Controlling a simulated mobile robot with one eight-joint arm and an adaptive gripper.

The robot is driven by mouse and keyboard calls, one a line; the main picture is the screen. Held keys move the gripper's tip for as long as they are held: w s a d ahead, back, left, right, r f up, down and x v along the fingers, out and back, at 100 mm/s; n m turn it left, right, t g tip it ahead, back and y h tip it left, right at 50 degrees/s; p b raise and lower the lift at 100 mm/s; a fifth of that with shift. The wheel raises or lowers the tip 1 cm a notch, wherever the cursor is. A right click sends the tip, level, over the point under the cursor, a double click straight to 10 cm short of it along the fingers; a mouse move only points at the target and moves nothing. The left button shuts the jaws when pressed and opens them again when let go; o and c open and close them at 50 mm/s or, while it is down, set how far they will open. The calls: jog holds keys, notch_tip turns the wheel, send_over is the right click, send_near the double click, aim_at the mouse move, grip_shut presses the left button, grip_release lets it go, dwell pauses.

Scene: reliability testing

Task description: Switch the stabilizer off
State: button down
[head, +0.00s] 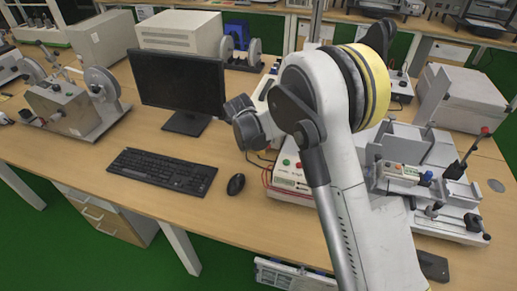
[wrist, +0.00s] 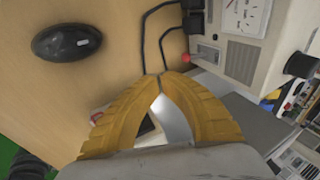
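Whether the switch is on or off is too small to tell. My gripper (wrist: 160,76) has its yellow fingers together at the tips, with nothing between them. The tips are left of and below the switch in the picture, apart from it. In the head view my arm hides the fingers and much of the equipment behind it.
A black mouse (head: 236,184) and keyboard (head: 162,171) lie left of my arm, with a monitor (head: 180,83) behind. A white box with coloured buttons (head: 290,172) and a metal test rig (head: 425,175) stand close by. Black cables (wrist: 146,40) run near my fingertips.

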jog(key=s+a+r+p, duration=0.2)
jog(key=s+a+r, duration=0.1)
jog(key=s, duration=0.3)
jog(key=shift+a+r, duration=0.25)
jog(key=shift+r, duration=0.1)
jog(key=shift+s+r, duration=0.1)
